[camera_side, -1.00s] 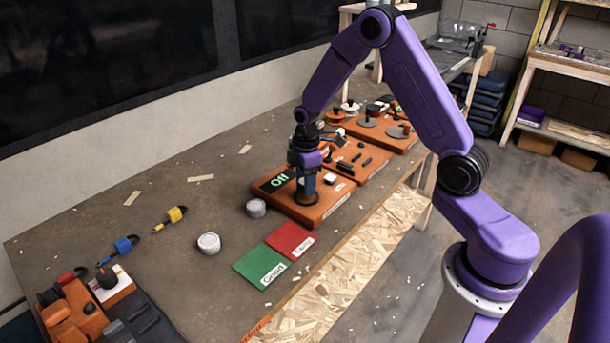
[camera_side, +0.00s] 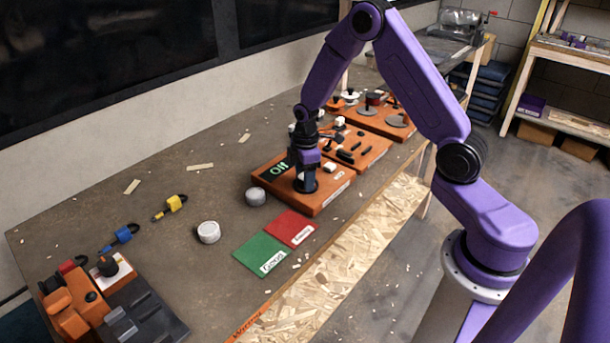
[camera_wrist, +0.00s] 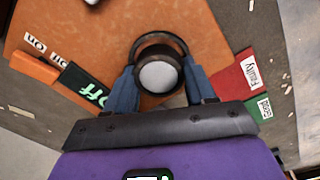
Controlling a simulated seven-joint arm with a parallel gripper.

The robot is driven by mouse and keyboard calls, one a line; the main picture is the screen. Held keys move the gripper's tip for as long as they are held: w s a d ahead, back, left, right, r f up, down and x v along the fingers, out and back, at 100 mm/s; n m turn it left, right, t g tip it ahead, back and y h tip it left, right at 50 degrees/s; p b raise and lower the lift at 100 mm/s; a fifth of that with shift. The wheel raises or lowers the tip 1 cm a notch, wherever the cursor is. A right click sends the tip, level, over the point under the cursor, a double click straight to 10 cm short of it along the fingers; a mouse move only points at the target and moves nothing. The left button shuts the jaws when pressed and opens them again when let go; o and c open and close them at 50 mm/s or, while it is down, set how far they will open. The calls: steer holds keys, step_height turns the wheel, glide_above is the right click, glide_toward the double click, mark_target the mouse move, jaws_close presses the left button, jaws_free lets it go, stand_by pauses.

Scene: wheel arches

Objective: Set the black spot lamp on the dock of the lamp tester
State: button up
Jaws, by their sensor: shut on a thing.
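The lamp tester (camera_side: 331,197) is an orange board with a dark display (camera_side: 278,170) showing green letters; in the wrist view the display (camera_wrist: 88,86) reads "Off". My gripper (camera_side: 306,181) is low over the board, pointing down. In the wrist view its blue fingers (camera_wrist: 160,87) are shut on the black spot lamp (camera_wrist: 160,62), one on each side, its round grey-white face towards the camera. A dark ring shows around the lamp's far side; I cannot tell whether it is the dock or part of the lamp. Whether the lamp's base touches the dock is hidden.
A green card (camera_side: 262,254) and a red "Faulty" card (camera_side: 291,229) lie in front of the tester. Two grey round lamps (camera_side: 208,232) (camera_side: 256,196) stand left of it. More orange boards (camera_side: 352,150) with parts are behind.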

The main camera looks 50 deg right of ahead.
steer(key=shift+s+f, duration=0.15)
steer(key=shift+f, duration=0.3)
stand_by(0.3)
steer(key=o, duration=1.1)
steer(key=shift+a, duration=0.15)
step_height(320, 180, up, 17)
steer(key=s+a+r, duration=0.3)
steer(key=s+a, duration=0.9)
steer(key=s, duration=0.3)
steer(key=shift+y, duration=0.3)
steer(key=s, duration=0.5)
steer(key=s+f, duration=0.1)
steer(key=s, duration=1)
steer(key=shift+s+d+f, duration=0.15)
steer(key=shift+s+f, duration=0.05)
steer(key=shift+f, duration=0.1)
